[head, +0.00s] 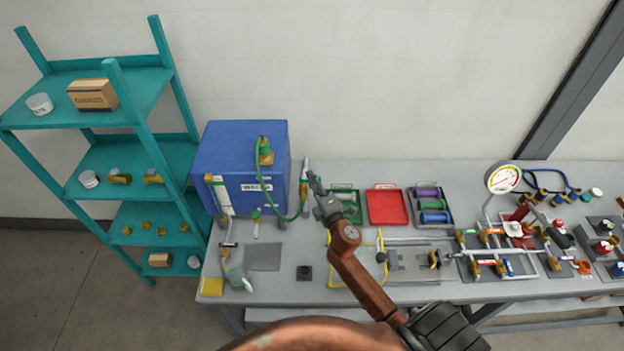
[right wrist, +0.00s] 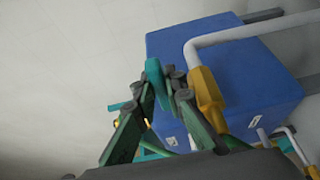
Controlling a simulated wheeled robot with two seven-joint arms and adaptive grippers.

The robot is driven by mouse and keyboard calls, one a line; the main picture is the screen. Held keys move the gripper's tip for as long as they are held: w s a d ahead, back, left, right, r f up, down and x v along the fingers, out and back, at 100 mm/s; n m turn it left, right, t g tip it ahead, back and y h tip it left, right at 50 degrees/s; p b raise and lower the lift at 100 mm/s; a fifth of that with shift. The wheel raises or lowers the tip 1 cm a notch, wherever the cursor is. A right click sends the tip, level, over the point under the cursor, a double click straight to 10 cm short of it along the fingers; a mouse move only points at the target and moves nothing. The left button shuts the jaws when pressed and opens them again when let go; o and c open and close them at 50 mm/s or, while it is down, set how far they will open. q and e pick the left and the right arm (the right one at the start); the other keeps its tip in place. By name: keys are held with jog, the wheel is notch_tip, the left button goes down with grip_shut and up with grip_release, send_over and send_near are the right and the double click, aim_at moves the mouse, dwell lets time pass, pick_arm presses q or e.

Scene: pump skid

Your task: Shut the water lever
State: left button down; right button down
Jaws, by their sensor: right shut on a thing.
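A blue tank (head: 240,165) with a white label, partly readable, stands on the bench. At its right side a white pipe (head: 306,164) carries a brass valve (head: 304,188). In the right wrist view the brass valve (right wrist: 207,92) sits under the bent white pipe, in front of the blue tank (right wrist: 240,75). My right gripper (head: 312,179) is beside this valve. In the right wrist view its fingers (right wrist: 163,84) are closed around a teal lever-like piece (right wrist: 154,72). How that piece joins the valve is hidden. My left gripper is not in view.
A green hose (head: 286,212) loops down the tank's front. Another pipe with a brass fitting (head: 209,180) stands at the tank's left. Green tray (head: 345,192), red tray (head: 386,206) and a pump assembly with a gauge (head: 503,178) lie to the right. A teal shelf (head: 128,145) stands left.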

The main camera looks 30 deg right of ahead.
jog(key=shift+a, duration=0.1)
jog(key=c, duration=2)
grip_release()
jog(key=shift+w, duration=0.15)
jog(key=shift+o, duration=0.2)
jog(key=shift+s, duration=0.2)
jog(key=s+a, duration=0.1)
jog(key=s, duration=1)
jog(key=shift+s+a, duration=0.25)
jog(key=shift+s, duration=0.1)
